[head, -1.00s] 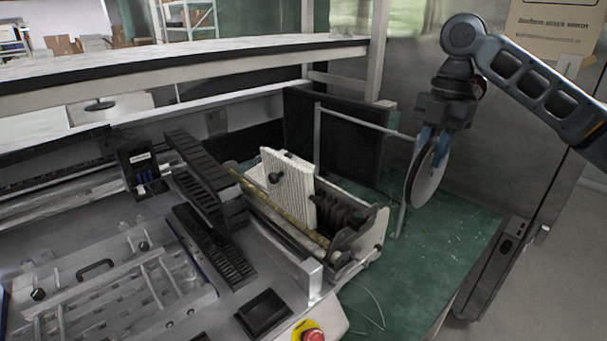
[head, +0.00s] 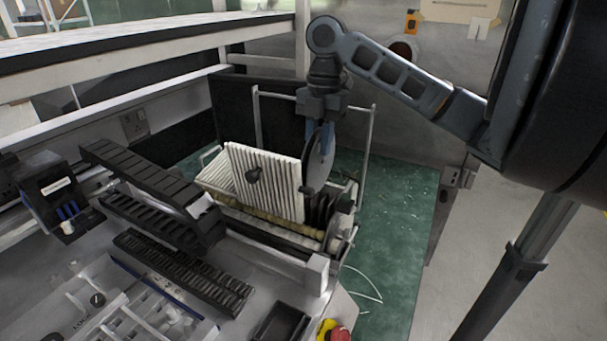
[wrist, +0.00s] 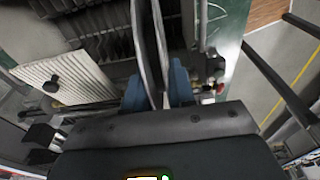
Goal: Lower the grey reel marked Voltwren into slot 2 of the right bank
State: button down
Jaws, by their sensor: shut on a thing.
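My gripper (head: 320,133) is shut on a grey reel (head: 319,165), which hangs upright, seen nearly edge-on, between the blue fingers. In the wrist view the reel (wrist: 147,40) stands between the blue fingertips. No name on it is legible. The reel is above, or at the top of, a rack of dark slots (head: 318,208); whether its lower rim is inside a slot cannot be told. In the wrist view the dark slot dividers (wrist: 105,25) lie left of the reel. Slot numbers cannot be read, and the reel hides part of the rack.
A white ribbed panel (head: 268,185) with a black knob stands just left of the reel. A thin metal frame (head: 367,150) rises behind and to the right. Black slotted strips (head: 180,268) lie at left. The green surface (head: 395,220) at right is mostly clear.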

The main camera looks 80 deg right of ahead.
aim_at(316, 182)
jog(key=f, duration=0.2)
jog(key=f+b, duration=0.1)
jog(key=f, duration=0.2)
jog(key=f+b, duration=0.1)
jog(key=f, duration=0.1)
jog(key=shift+w+a+f, duration=0.1)
jog(key=shift+w+f, duration=0.2)
jog(key=shift+f, duration=0.05)
jog(key=shift+f+b, duration=1.05)
jog(key=shift+f, duration=0.25)
jog(key=shift+f, duration=0.2)
jog(key=shift+f+b, duration=1.65)
jog(key=shift+b, duration=0.05)
jog(key=shift+f, duration=0.2)
jog(key=shift+f+b, duration=0.35)
jog(key=shift+b, duration=0.1)
jog(key=shift+f+b, duration=0.9)
jog(key=shift+f, duration=0.2)
jog(key=shift+f+b, duration=0.3)
jog(key=shift+f, duration=0.05)
jog(key=shift+f+b, duration=0.3)
jog(key=shift+f, duration=0.1)
